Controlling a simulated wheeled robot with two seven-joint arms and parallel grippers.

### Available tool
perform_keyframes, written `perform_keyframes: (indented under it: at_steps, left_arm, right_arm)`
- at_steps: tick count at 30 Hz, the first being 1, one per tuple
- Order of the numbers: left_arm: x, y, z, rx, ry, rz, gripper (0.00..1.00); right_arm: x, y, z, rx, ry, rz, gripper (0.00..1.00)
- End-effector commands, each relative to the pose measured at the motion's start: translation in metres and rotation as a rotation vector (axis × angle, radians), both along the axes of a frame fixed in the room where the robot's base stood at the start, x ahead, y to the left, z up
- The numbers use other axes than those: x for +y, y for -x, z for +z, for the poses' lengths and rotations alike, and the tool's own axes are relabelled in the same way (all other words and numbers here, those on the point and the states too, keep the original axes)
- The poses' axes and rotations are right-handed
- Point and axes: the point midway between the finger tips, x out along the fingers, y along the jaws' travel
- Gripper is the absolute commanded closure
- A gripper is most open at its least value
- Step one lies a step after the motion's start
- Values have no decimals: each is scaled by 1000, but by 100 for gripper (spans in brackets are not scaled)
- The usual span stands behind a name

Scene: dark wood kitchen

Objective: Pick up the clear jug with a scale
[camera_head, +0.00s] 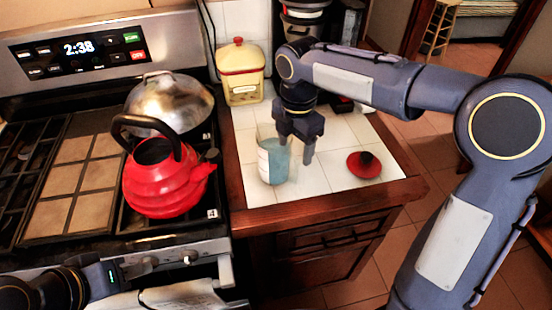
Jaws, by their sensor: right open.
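The clear jug (273,165) stands upright on the white tiled counter, near its left edge by the stove. It looks bluish, with a pale band on its left side. My right gripper (297,148) points down at the jug's upper right side, fingers apart. One finger overlaps the jug's rim in the picture and the other is to its right. I cannot tell whether a finger touches it or reaches inside. Part of my left gripper or wrist (101,279) shows low at the left, in front of the stove; its fingers cannot be made out.
A red kettle (155,185) and a silver domed pot (170,103) stand on the stove left of the jug. A red lid with a dark knob (364,165) lies to the right. Bare tile lies between the jug and that lid.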

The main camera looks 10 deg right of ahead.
Motion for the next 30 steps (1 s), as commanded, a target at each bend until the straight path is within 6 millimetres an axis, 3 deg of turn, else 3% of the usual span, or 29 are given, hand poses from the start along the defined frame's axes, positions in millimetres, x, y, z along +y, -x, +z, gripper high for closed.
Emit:
perform_keyframes:
  at_steps: [12, 20, 30]
  left_arm:
    - [0, 0, 3, 0, 0, 0, 64]
    - [0, 0, 3, 0, 0, 0, 64]
    - [0, 0, 3, 0, 0, 0, 64]
  right_arm:
    - [1, 1, -54, 2, -1, -3, 36]
    - [1, 1, -57, 0, -1, -4, 36]
    - [1, 1, -57, 0, -1, -4, 80]
